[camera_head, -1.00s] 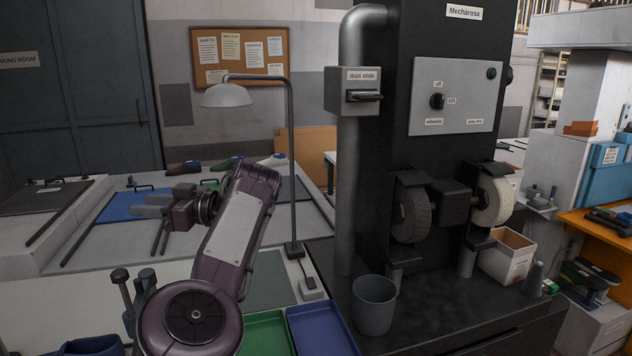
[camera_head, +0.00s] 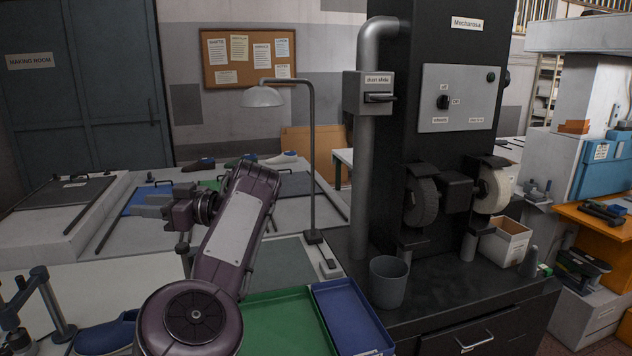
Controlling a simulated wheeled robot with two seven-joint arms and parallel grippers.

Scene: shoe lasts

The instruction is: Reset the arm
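My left arm rises from the bottom of the head view, bent at its purple elbow, with its forearm leaning up and to the right. My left gripper (camera_head: 152,203) is at the arm's end and points left, above the light worktable. Its grey fingers are seen side-on, and I cannot tell whether they are apart. I see nothing clearly held in it. My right gripper is not in view.
A green tray (camera_head: 283,326) and a blue tray (camera_head: 349,318) lie right of my elbow. A desk lamp (camera_head: 312,160), a grey bin (camera_head: 388,283) and a black grinding machine (camera_head: 460,50) stand further right.

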